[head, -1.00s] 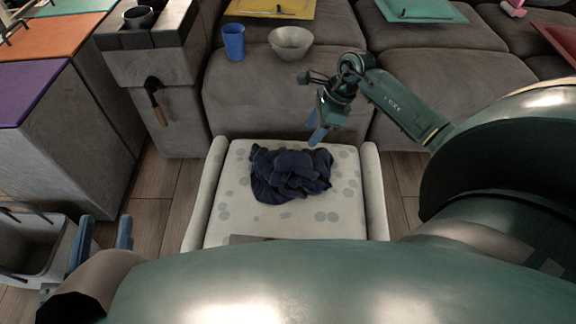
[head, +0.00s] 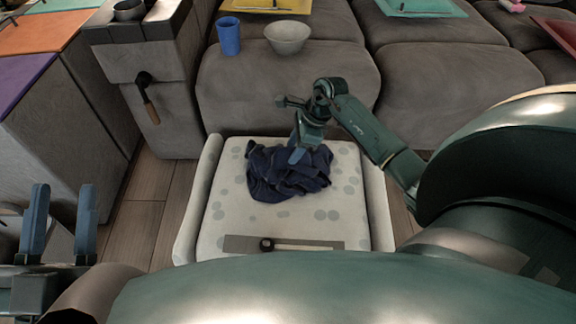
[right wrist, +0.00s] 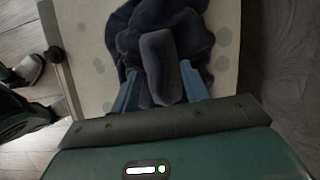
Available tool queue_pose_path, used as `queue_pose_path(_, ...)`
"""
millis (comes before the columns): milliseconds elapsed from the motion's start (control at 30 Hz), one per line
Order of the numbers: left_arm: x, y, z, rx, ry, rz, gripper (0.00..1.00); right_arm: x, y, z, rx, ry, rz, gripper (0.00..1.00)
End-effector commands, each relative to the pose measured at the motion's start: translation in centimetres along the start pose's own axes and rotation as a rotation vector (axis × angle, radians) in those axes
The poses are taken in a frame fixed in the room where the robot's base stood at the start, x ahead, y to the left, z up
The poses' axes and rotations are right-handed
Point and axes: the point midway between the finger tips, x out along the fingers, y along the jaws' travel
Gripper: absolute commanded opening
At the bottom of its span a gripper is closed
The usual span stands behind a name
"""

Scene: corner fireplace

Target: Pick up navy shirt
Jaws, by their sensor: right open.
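The navy shirt (head: 262,178) lies crumpled on a pale spotted cushioned seat (head: 215,230). It also shows in the right wrist view (right wrist: 190,22). My right gripper (head: 298,154) is over the shirt's upper right part, pointing down. In the right wrist view my right gripper (right wrist: 160,88) is open, with its two blue fingers apart and shirt cloth between and beyond them. I cannot tell how far the fingertips reach into the folds. My left gripper (head: 62,192) is at the lower left of the head view, open and empty, away from the shirt.
A flat grey piece with a dark knob (head: 267,244) lies on the seat's near end. A grey sofa behind holds a blue cup (head: 229,36) and a grey bowl (head: 287,37). A grey stone block with a hanging handled tool (head: 148,98) stands left. Wooden floor (head: 140,215) is clear beside the seat.

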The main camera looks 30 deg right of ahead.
Motion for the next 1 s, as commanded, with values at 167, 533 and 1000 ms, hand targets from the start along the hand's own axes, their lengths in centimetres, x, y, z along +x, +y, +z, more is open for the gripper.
queue_pose_path(167,-0.01,0.00,0.01,0.000,-0.002,0.000,0.36,-0.07,-0.01,0.02,0.000,0.000,-0.001,0.36)
queue_pose_path(533,-0.01,-0.02,0.02,0.000,-0.002,-0.001,0.36,-0.07,0.00,0.02,0.000,0.000,0.000,0.06)
queue_pose_path(1000,-0.01,-0.01,0.05,-0.001,-0.003,-0.001,0.36,-0.10,-0.01,0.05,0.000,-0.001,-0.001,0.00)
